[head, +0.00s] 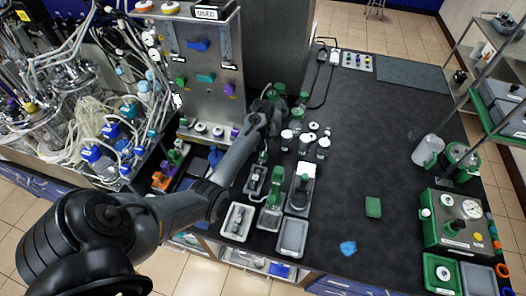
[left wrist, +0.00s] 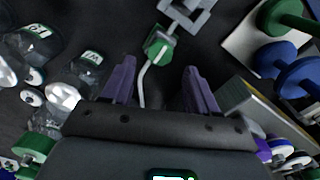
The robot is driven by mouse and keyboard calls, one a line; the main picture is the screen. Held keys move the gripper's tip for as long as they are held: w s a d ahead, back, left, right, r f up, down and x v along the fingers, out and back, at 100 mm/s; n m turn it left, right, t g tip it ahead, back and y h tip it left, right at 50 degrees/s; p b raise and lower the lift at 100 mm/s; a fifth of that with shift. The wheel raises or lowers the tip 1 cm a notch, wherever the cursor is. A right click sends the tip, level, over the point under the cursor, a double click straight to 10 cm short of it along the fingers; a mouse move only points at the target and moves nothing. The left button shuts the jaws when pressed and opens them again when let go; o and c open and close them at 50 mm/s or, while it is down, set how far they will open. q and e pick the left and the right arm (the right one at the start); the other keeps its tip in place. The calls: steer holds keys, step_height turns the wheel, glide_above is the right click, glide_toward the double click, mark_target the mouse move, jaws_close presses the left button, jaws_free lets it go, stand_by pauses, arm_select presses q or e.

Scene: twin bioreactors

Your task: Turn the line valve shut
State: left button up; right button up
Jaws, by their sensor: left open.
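In the left wrist view a small green valve-like fitting (left wrist: 158,46) sits on a pale tube (left wrist: 142,82), with a grey angular handle or clamp (left wrist: 186,14) just beyond it. I take this for the line valve. My left gripper (left wrist: 160,72) has its two purple fingers spread apart, one on each side of the tube. The green fitting lies just past the fingertips, and nothing is gripped. In the head view my left gripper (head: 268,103) is at the bench near the panel's right edge; the arm and gripper hide the fitting there. My right gripper is not in view.
Green-capped bottles (head: 304,96) and white-capped vials (head: 287,134) stand close to the gripper. A metal panel (head: 215,75) with coloured valves rises to its left. Grey trays (head: 292,238) lie at the front. The dark bench (head: 375,140) is mostly clear to the right.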

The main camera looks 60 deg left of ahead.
mark_target(263, 153)
arm_select(q)
steer(key=shift+f, duration=2.05)
steer(key=c, duration=1)
